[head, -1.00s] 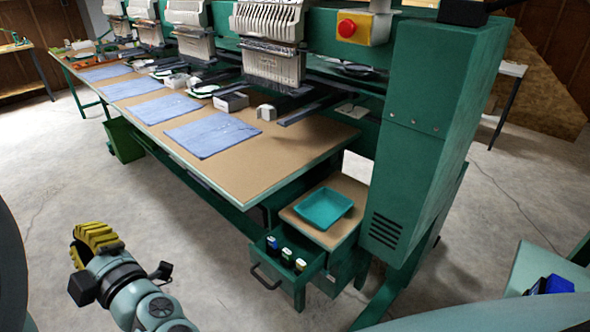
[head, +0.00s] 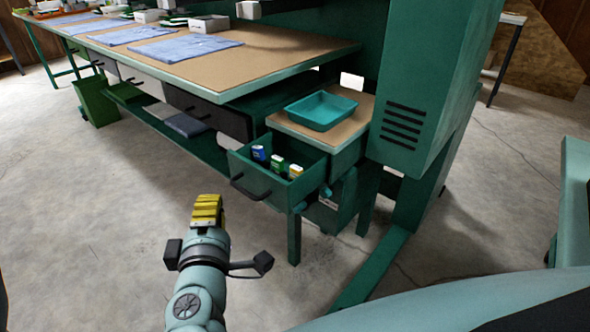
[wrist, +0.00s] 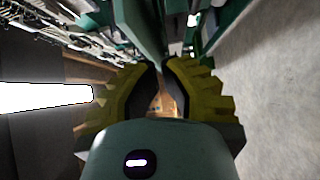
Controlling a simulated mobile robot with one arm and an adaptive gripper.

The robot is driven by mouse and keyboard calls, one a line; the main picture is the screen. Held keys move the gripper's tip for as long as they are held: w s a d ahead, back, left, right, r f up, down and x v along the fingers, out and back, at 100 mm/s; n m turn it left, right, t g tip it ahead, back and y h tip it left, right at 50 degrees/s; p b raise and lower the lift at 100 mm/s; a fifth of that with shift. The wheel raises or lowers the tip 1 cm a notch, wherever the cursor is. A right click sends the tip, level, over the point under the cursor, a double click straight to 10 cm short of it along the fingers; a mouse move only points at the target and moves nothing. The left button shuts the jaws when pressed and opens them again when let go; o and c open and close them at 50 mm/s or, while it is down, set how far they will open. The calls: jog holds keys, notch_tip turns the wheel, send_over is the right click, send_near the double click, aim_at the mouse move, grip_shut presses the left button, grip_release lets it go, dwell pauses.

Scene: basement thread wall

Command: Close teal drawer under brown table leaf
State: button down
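The teal drawer (head: 262,177) is pulled open below the small brown table leaf (head: 352,118) in the head view. Its front has a dark bar handle (head: 248,190). Small blue, green and yellow-labelled items stand inside it. My gripper (head: 207,199), with yellow ribbed fingers, is in front of and below the drawer in the picture, apart from it. In the wrist view my gripper's fingertips (wrist: 161,64) nearly meet, with nothing clearly held. I cannot make out the drawer there for certain.
A teal tray (head: 320,111) sits on the leaf. The long brown machine table (head: 270,65) with blue cloths extends left, with a dark drawer (head: 210,115) beneath. A green bin (head: 97,101) stands farther left. Concrete floor (head: 110,210) is clear around my gripper.

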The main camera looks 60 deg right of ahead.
jog(key=f, duration=0.1)
send_near(242, 168)
jog(key=w+r, duration=0.3)
jog(key=w, duration=0.1)
jog(key=d, duration=0.4)
jog(key=shift+r+g+h, duration=0.1)
jog(key=shift+g+h, duration=0.2)
jog(key=shift+g, duration=0.1)
jog(key=shift+s+d, duration=0.15)
jog(key=shift+d, duration=0.25)
jog(key=shift+d, duration=0.1)
jog(key=d+b, duration=0.1)
jog(key=d, duration=0.2)
jog(key=d+b, duration=0.1)
jog(key=d, duration=0.2)
jog(key=s+d+b, duration=0.1)
jog(key=d, duration=0.3)
jog(key=shift+d+b, duration=0.15)
jog(key=shift+b, duration=0.2)
jog(key=shift+d, duration=0.35)
